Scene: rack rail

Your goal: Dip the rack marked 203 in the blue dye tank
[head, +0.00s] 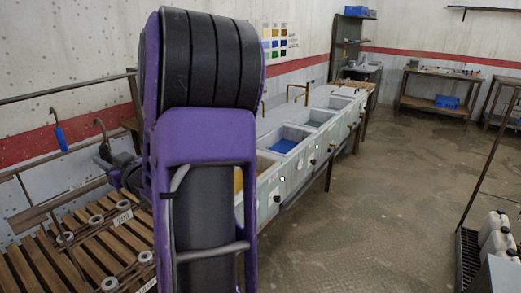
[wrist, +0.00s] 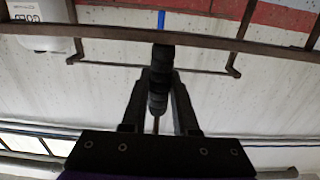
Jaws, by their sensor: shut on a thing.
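My gripper (wrist: 160,88) is shut on a dark ribbed handle (wrist: 159,62), seen in the wrist view. Metal racks with several round rings (head: 96,220) lie on wooden slats at lower left. One carries a white tag (head: 122,218) whose number I cannot read surely; another tag (head: 147,285) is partly cut off. The blue dye tank (head: 284,146) is an open basin in the row right of my arm.
A yellow tank (head: 238,180) is nearer in the row, partly hidden by my arm; a greyish one (head: 317,117) is farther. A blue-handled tool (head: 59,137) hangs at the left wall. Jugs (head: 495,230) stand at right. The middle floor is clear.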

